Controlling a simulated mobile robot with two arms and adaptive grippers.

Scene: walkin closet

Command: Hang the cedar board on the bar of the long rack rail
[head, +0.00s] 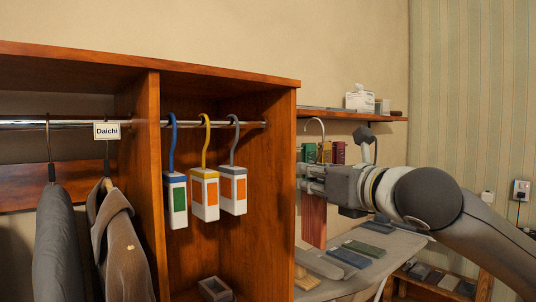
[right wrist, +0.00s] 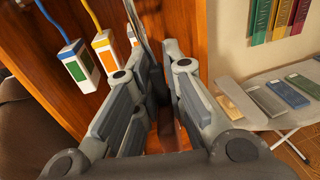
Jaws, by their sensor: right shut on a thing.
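The cedar board (head: 314,222) is a reddish-brown plank with a metal hook (head: 316,126) above it. It hangs upright from my right gripper (head: 306,178), which is shut on its upper part just right of the wardrobe's side panel. In the right wrist view, my right gripper's fingers (right wrist: 155,80) hide most of the board. A metal bar (head: 72,124) runs through the left bay, with a "Daichi" tag (head: 107,131) and garments on it. A bar section (head: 254,125) also crosses the right bay. The board's hook is apart from both. My left gripper is out of view.
Several box-like hangers, such as the yellow-hooked one (head: 204,190), hang in the right bay. The side panel (head: 270,200) stands between them and the board. A small box (head: 215,289) sits below. An ironing board (head: 385,240) with flat pieces and a wall shelf (head: 350,114) are to the right.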

